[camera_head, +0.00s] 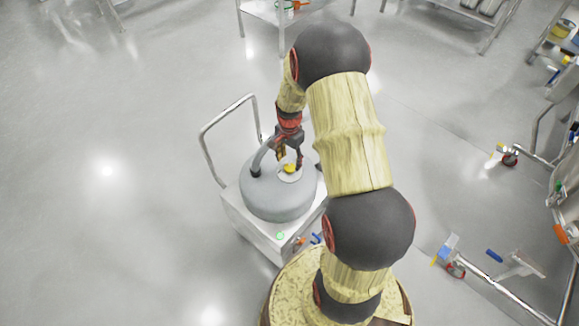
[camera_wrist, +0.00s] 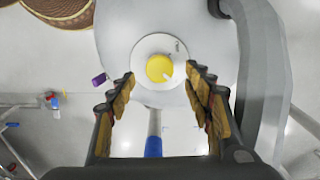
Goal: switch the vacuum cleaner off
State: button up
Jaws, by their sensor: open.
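The vacuum cleaner (camera_head: 262,200) is a grey domed drum on a pale wheeled cart with a tall push handle. On its top is a round white plate (camera_wrist: 142,48) with a yellow knob (camera_wrist: 159,68) that has a white pointer mark. The knob also shows in the head view (camera_head: 290,168), partly hidden by my gripper. My gripper (camera_wrist: 160,80) is open and empty. In the wrist view its fingertips lie to either side of the knob and look apart from it. I cannot tell the exact height gap. A green light (camera_head: 280,236) shows on the cart's front.
A grey hose (camera_wrist: 258,70) curves beside the right finger in the wrist view. The cart's push handle (camera_head: 203,140) stands at the left. The floor on the left is clear.

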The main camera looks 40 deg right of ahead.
aim_at(290, 167)
notch_tip(290, 167, down, 4)
jog(key=shift+r+b, duration=0.2)
jog(key=shift+b, duration=0.3)
jog(key=shift+c, duration=1)
jog(key=c, duration=1)
